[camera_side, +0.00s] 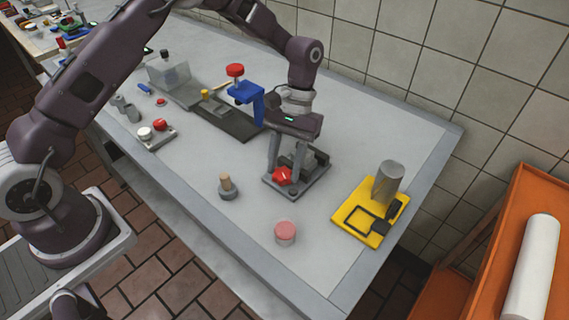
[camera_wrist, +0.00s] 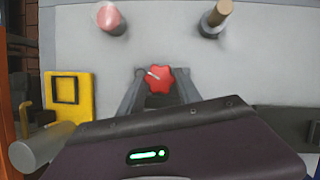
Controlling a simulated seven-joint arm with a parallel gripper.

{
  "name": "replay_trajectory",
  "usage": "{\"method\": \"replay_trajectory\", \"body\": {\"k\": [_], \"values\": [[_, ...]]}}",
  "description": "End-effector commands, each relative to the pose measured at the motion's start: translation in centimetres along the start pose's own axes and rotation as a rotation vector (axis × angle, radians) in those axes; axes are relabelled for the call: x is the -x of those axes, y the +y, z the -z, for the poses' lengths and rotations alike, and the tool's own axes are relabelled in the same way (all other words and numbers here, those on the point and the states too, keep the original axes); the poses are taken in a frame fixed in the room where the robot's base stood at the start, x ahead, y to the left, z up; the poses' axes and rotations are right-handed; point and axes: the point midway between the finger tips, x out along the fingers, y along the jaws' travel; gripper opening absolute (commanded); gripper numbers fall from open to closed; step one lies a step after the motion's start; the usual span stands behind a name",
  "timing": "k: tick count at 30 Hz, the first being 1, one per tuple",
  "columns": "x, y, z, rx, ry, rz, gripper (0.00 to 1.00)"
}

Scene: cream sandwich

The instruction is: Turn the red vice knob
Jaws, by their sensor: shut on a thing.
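The red vice knob (camera_side: 282,176) is on the near side of a dark grey vice (camera_side: 317,180) on the table. In the wrist view the knob (camera_wrist: 159,80) is star-shaped, with a pale mark on its left part. My gripper (camera_side: 284,172) points down at the vice, with its two grey fingers around the knob. In the wrist view my gripper (camera_wrist: 158,84) has a finger on each side of the knob and is shut on it. My gripper's body hides most of the vice in the wrist view.
A yellow tray (camera_side: 345,225) with a grey cylinder (camera_side: 388,182) stands right of the vice. A pink-topped jar (camera_side: 285,231) and a wooden-handled tool (camera_side: 226,186) stand in front. A blue bracket (camera_side: 255,96) with a red knob stands behind left.

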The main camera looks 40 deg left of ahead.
Motion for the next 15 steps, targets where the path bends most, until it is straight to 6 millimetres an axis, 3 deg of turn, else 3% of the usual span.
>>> {"method": "replay_trajectory", "body": {"k": [15], "values": [[0.06,0.33,0.0,-0.262,0.003,0.108,0.0]]}}
